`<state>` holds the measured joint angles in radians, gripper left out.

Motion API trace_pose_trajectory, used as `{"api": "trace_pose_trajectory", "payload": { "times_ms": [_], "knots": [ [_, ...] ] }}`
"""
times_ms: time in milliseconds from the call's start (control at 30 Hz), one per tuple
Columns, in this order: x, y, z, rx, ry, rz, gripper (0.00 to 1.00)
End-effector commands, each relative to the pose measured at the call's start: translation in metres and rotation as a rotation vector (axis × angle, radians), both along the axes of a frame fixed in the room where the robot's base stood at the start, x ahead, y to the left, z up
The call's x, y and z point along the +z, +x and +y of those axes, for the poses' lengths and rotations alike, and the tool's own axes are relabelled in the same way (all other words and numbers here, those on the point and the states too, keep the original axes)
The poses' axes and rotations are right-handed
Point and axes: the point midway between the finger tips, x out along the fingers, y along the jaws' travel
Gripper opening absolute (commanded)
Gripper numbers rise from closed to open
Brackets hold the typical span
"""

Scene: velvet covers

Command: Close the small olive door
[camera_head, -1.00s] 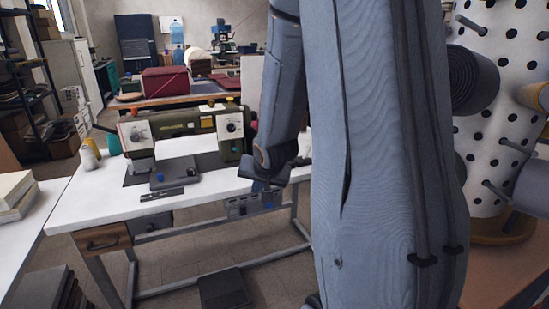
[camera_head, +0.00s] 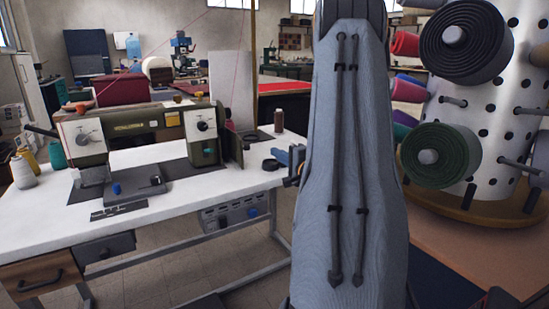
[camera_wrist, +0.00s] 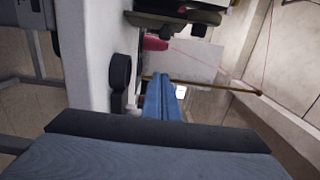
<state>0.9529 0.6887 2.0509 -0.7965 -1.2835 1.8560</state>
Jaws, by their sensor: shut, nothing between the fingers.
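The olive and white sewing machine (camera_head: 150,125) stands on the white table. A dark olive upright panel (camera_head: 233,148) sticks out at its right end; it looks like the small door standing open, but its hinge is not clear. In the wrist view the machine's dark olive end (camera_wrist: 178,17) shows at the top edge. My gripper (camera_head: 292,157) is right of the panel, apart from it, near the table's right end and partly hidden by my arm. Its blue fingers (camera_wrist: 163,96) are together and empty in the wrist view.
A black round item (camera_head: 270,164) and a brown thread spool (camera_head: 279,120) are on the table (camera_head: 225,182) near my gripper. A thin pole (camera_head: 254,70) rises behind. A perforated stand (camera_head: 500,110) with fabric rolls is at right. Thread cones (camera_head: 22,172) stand at left.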

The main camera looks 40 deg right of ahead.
Motion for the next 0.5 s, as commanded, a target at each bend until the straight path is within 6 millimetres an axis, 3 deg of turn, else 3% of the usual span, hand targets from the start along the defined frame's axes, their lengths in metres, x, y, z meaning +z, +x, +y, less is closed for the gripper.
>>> {"api": "trace_pose_trajectory", "payload": {
  "times_ms": [300,500],
  "knots": [
    [0.000,0.064,-0.010,0.004,-0.002,-0.001,0.00],
    [0.000,0.076,0.018,0.007,0.000,0.002,0.00]
  ]
}}
